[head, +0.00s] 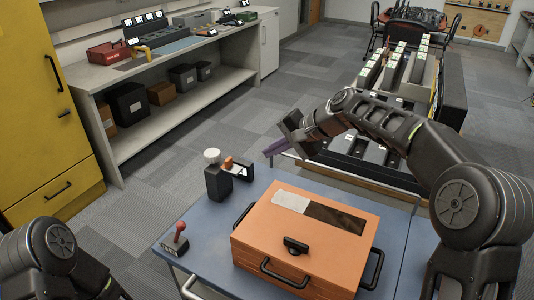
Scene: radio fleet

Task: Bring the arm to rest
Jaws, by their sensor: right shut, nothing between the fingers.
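My right arm (385,122) comes in from the right and reaches over the far part of the blue cart top (190,215). My left arm (52,245) shows only in part at the lower left corner. My left gripper is out of the picture.
The cart holds an orange case (262,232), a small black device with a white knob (212,175) and a red-handled item (178,238). A rack of upright units (395,75) stands behind the right arm. A long workbench (100,75) lines the left, beside a yellow cabinet (40,120). Grey floor lies between.

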